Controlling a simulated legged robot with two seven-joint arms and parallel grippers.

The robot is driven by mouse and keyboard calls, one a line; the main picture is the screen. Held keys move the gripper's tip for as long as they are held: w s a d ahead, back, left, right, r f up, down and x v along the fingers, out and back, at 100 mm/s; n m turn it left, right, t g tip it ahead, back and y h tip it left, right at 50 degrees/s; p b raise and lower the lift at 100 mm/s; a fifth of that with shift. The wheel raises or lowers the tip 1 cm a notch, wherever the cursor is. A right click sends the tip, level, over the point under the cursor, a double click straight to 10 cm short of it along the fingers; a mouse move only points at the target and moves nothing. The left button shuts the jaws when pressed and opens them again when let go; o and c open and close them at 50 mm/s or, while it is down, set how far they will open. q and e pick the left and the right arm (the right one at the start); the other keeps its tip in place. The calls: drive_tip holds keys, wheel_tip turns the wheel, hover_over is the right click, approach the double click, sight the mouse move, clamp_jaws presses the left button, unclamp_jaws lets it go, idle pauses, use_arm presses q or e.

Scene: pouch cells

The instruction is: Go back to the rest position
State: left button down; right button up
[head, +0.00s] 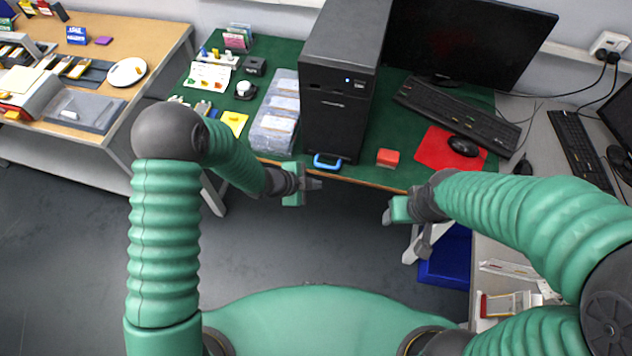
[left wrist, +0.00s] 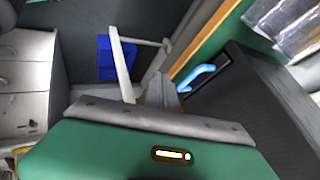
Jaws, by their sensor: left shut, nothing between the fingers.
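My left gripper (head: 314,184) is shut and empty in the head view, in front of the green desk's front edge and below the blue handle. Its grey shut fingers (left wrist: 160,92) also show in the left wrist view. My right gripper (head: 388,216) hangs to the right of it, in front of the desk, with its green body seen from above. Its fingers are too small and too hidden to tell whether they are open or shut. The two grippers are apart and hold nothing that I can see.
A green desk (head: 400,174) carries a black computer tower (head: 335,125), a blue handle (head: 328,162) at its foot, plastic-bagged packs (head: 275,115), a red block (head: 387,157) and a mouse (head: 463,146). A blue bin (head: 446,260) stands under the desk at right. Grey floor (head: 70,260) is clear at left.

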use_arm(q)
drive_tip(key=s+a+r+n+y, duration=0.2)
drive_tip(key=a+r+n+y, duration=0.15)
drive_tip(key=a+r, duration=0.35)
drive_tip(key=s+a+r+n+y, duration=0.2)
drive_tip(key=a+r+n, duration=0.25)
drive_tip(key=a, duration=0.45)
drive_tip(key=s+a+r+n+g, duration=0.1)
drive_tip(key=s+r+n, duration=0.1)
drive_tip(key=s+n, duration=0.3)
drive_tip(key=s+a+r+n+g, duration=0.1)
drive_tip(key=s+a+r+n, duration=0.1)
drive_tip(key=s+n, duration=0.4)
drive_tip(key=shift+s+r+y+p, duration=0.2)
drive_tip(key=shift+s+y+p, duration=0.25)
drive_tip(key=shift+s, duration=0.1)
use_arm(e)
drive_tip(key=shift+w+r, duration=0.4)
drive_tip(key=shift+r, duration=0.05)
